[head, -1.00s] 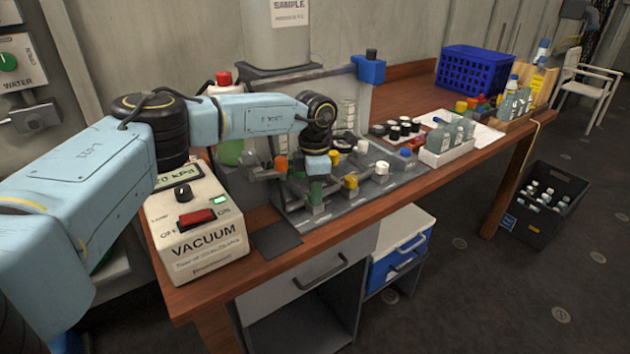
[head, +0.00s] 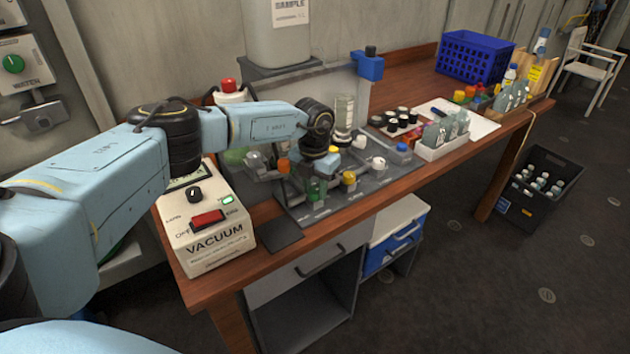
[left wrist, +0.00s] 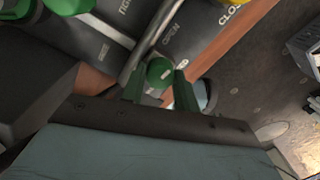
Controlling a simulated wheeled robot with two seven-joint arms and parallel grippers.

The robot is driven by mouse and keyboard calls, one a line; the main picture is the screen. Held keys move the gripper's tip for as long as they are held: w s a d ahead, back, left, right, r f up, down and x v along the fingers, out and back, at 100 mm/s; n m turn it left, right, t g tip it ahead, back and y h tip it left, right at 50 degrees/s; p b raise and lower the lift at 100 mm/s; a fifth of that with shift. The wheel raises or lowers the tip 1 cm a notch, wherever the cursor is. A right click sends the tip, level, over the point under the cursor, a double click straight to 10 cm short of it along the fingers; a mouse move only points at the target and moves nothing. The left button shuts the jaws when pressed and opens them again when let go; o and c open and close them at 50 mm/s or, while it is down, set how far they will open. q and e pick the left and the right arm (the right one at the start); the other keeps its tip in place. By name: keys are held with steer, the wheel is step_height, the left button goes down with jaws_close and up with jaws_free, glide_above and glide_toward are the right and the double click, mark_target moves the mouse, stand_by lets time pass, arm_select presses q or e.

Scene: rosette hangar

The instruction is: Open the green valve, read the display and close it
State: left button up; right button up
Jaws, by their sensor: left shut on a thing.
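The green valve's round knob (left wrist: 160,72) sits between the two fingers of my left gripper (left wrist: 160,88) in the left wrist view, and the gripper is shut on it. In the head view my left gripper (head: 314,188) points down at the front of the valve panel (head: 350,195), and its wrist hides most of the knob. The display (head: 183,181) on top of the cream vacuum box (head: 215,248) is mostly covered by my left arm, so its reading cannot be made out. My right gripper is not in view.
A yellow valve (head: 349,179) and a white knob (head: 378,163) stand close right of my gripper. A white bottle rack (head: 442,150) and a blue crate (head: 475,56) stand further right on the wooden bench. A dark mat (head: 268,235) lies left of the panel.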

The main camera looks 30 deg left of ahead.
mark_target(314, 190)
arm_select(q)
steer(key=shift+n, duration=0.4)
steer(key=shift+p, duration=0.3)
steer(key=o, duration=1)
steer(key=shift+c, duration=0.2)
steer(key=shift+r, duration=0.1)
step_height(314, 190, up, 13)
steer(key=shift+a+p, duration=0.15)
steer(key=shift+p, duration=0.15)
